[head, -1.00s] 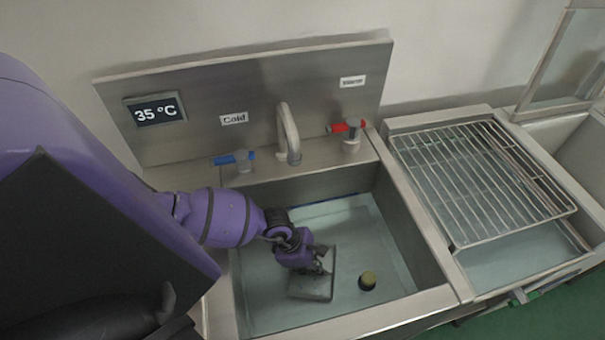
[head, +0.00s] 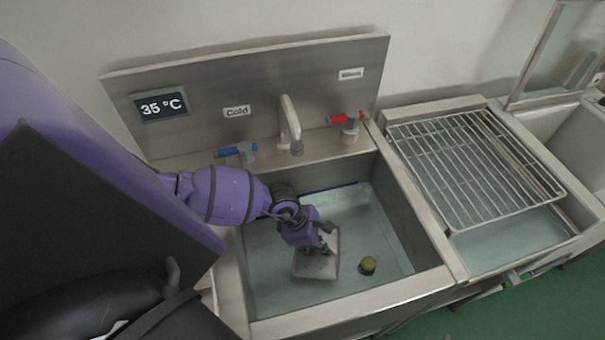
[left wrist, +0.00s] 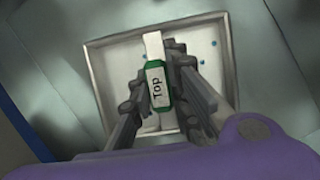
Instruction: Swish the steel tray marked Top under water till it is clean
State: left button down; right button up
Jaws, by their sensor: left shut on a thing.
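The steel tray (head: 314,266) is a small shallow square tray low in the water-filled sink basin. In the left wrist view the tray (left wrist: 104,65) has a green-edged tag (left wrist: 156,86) reading Top on a strip across its middle. Whether the tray is fully under water is hard to tell. My right gripper is not in view.
A tap (head: 291,125) stands behind, with a blue Cold handle (head: 237,150) and a red handle (head: 346,118). The display (head: 161,105) reads 35 °C. A wire rack (head: 480,165) lies at right.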

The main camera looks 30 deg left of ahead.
pick_arm(q)
jog(key=shift+r, duration=4.2)
notch_tip(320, 180, up, 16)
